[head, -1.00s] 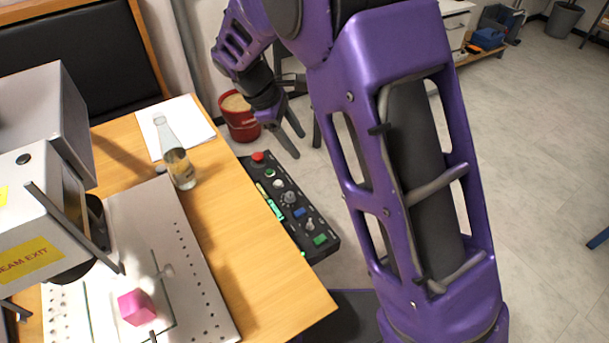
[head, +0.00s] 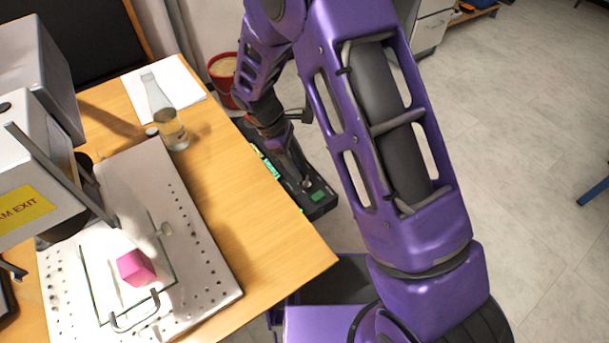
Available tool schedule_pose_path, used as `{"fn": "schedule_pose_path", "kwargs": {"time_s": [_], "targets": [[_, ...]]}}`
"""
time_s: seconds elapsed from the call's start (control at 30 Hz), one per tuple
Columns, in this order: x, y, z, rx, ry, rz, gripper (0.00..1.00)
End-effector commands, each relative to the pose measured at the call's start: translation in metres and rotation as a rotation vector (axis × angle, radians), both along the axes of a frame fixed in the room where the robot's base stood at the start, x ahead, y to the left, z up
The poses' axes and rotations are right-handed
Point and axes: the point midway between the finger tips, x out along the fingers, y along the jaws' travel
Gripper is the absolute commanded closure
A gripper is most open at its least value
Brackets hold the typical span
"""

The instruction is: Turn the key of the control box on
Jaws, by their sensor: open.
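The black control box (head: 322,201) is beside the right edge of the wooden table. A green button (head: 319,196) shows at its near end, and a small silvery part (head: 307,183), possibly the key switch, shows beside the fingertips. My gripper (head: 296,168) is open and points down over the box. It hides the middle of the panel, including the red button and most other controls. I cannot tell whether the fingers touch the key or are around it.
A red bucket (head: 222,75) stands behind. Open floor lies to the right.

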Motion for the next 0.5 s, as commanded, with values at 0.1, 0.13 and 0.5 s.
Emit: {"fn": "schedule_pose_path", "kwargs": {"time_s": [0.1, 0.13, 0.5], "targets": [[-0.002, -0.008, -0.021, -0.001, 0.001, 0.001, 0.40], [-0.002, -0.010, -0.025, -0.002, 0.002, 0.001, 0.40], [-0.003, -0.017, -0.042, 0.000, -0.001, 0.001, 0.40]]}}
